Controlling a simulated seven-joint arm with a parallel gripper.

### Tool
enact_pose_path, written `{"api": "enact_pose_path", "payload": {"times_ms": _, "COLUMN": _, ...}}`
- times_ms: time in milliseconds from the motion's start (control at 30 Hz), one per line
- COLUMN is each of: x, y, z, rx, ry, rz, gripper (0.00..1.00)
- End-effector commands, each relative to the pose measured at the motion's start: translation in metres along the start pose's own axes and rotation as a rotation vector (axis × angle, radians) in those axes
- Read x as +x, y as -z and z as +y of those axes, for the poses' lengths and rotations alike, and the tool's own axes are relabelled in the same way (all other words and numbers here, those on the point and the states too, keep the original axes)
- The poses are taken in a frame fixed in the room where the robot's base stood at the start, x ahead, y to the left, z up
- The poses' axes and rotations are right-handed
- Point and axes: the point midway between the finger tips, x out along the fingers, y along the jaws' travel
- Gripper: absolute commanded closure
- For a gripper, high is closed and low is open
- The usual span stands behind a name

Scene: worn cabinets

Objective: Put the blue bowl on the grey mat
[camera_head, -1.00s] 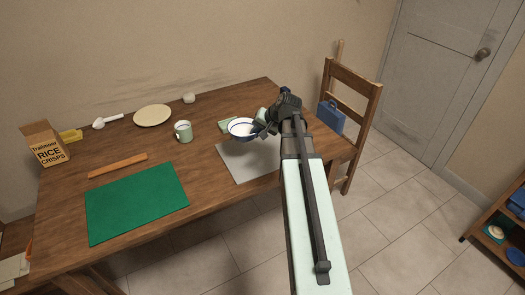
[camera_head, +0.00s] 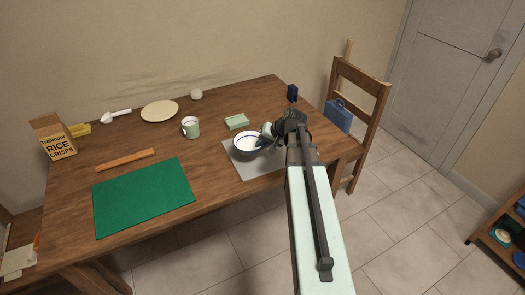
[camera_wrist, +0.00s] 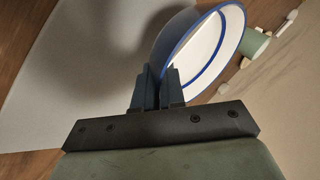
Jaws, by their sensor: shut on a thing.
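The bowl (camera_head: 248,147), white inside with a blue rim, is over the far part of the grey mat (camera_head: 250,171) near the table's front right. In the wrist view the bowl (camera_wrist: 192,45) shows a blue-grey outside and looks tilted. My gripper (camera_head: 268,137) is shut on the bowl's right side; its fingers (camera_wrist: 160,88) pinch the wall in the wrist view. The mat (camera_wrist: 60,80) shows there too, with a dark shadow near the bowl. I cannot tell whether the bowl touches the mat.
A green sponge-like block (camera_head: 236,122) and a mug (camera_head: 190,127) stand behind and left of the mat. A dark blue object (camera_head: 292,93) is at the back right. A green mat (camera_head: 143,196) lies left. A chair (camera_head: 357,105) stands at the table's right end.

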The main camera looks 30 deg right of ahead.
Motion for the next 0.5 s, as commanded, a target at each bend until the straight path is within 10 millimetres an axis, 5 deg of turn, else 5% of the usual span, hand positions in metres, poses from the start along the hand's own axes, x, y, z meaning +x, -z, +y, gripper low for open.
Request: {"api": "enact_pose_path", "payload": {"times_ms": 500, "x": 0.028, "y": -0.010, "z": 0.019, "rx": 0.000, "ry": 0.001, "rz": 0.001, "gripper": 1.00}}
